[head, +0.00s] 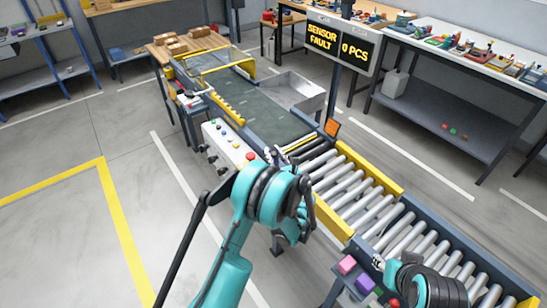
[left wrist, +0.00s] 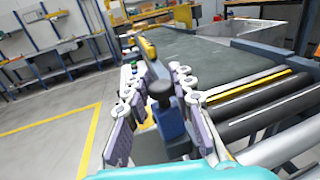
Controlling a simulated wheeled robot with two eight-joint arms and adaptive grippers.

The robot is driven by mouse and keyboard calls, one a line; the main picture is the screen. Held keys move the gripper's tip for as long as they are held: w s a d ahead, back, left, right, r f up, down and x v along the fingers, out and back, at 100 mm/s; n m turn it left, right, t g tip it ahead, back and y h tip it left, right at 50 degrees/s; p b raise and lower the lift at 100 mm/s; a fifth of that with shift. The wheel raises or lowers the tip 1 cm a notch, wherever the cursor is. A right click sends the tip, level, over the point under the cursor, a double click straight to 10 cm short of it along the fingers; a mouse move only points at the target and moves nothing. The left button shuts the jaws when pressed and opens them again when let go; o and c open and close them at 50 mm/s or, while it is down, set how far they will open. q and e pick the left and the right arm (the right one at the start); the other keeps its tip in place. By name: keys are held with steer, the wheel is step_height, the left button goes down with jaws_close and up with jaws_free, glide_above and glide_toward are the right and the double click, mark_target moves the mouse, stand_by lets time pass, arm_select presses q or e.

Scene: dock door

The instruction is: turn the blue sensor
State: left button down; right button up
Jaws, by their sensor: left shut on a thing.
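The blue sensor (left wrist: 170,118), a blue block with a dark round top, stands between the fingers of my left gripper (left wrist: 157,92) in the left wrist view. My left gripper is shut on it, beside the conveyor's side rail. The display (head: 338,42) reads "SENSOR FAULT" and "0 PCS".
The roller conveyor (head: 372,205) runs to the lower right; the dark belt (head: 280,118) lies behind it. A control panel (head: 228,142) with buttons is on the near side. The floor at left is clear.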

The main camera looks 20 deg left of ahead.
mark_target(274, 153)
arm_select(q)
steer(key=shift+m+t+h+b, duration=0.45)
steer(key=shift+m+t+h, duration=0.4)
steer(key=shift+h, duration=0.25)
steer(key=c, duration=1.3)
jaws_free()
steer(key=shift+r, duration=0.1)
step_height(274, 153, up, 10)
steer(key=shift+f, duration=0.1)
